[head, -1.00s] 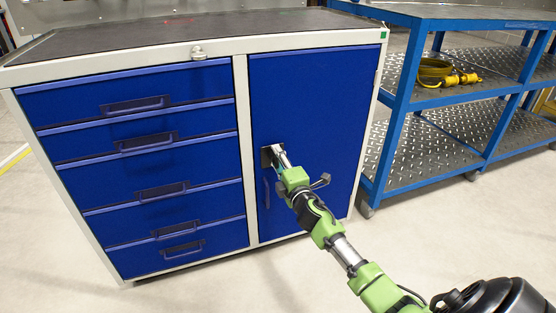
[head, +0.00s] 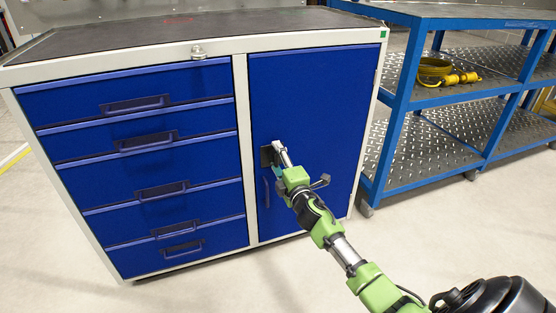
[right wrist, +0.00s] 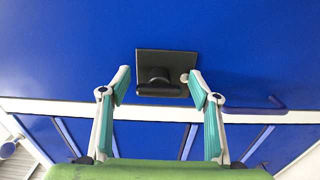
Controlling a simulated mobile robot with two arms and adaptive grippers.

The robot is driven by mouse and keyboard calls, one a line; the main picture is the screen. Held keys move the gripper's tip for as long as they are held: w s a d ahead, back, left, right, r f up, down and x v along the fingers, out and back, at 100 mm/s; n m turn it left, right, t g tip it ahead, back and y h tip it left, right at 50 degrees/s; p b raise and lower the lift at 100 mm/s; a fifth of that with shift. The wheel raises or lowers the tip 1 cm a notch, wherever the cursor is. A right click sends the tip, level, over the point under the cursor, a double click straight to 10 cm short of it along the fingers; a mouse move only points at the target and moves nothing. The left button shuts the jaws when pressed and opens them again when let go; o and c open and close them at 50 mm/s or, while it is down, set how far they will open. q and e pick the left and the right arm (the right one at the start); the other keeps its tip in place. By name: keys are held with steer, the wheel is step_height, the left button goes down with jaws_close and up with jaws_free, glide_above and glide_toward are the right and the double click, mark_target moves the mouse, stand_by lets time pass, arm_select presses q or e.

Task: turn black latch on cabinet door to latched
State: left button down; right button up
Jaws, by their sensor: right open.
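The blue cabinet door (head: 320,95) is shut, on the right side of the cabinet. The black latch (right wrist: 158,80) sits on a dark plate (right wrist: 176,57) on the door. In the head view the plate (head: 265,157) shows just left of my gripper, which hides most of the latch. My right gripper (right wrist: 160,84) is open, its two fingers on either side of the latch, with a gap to the left. The right fingertip is close to a small pale round part at the plate's edge. My left gripper is not in view.
A door handle (head: 266,192) is below the latch plate; it also shows in the right wrist view (right wrist: 276,103). Several blue drawers (head: 140,150) are left of the door. A blue shelf trolley (head: 402,85) with a yellow cable (head: 436,68) stands at right.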

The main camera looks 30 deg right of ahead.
steer(key=v, duration=1.2)
stand_by(0.3)
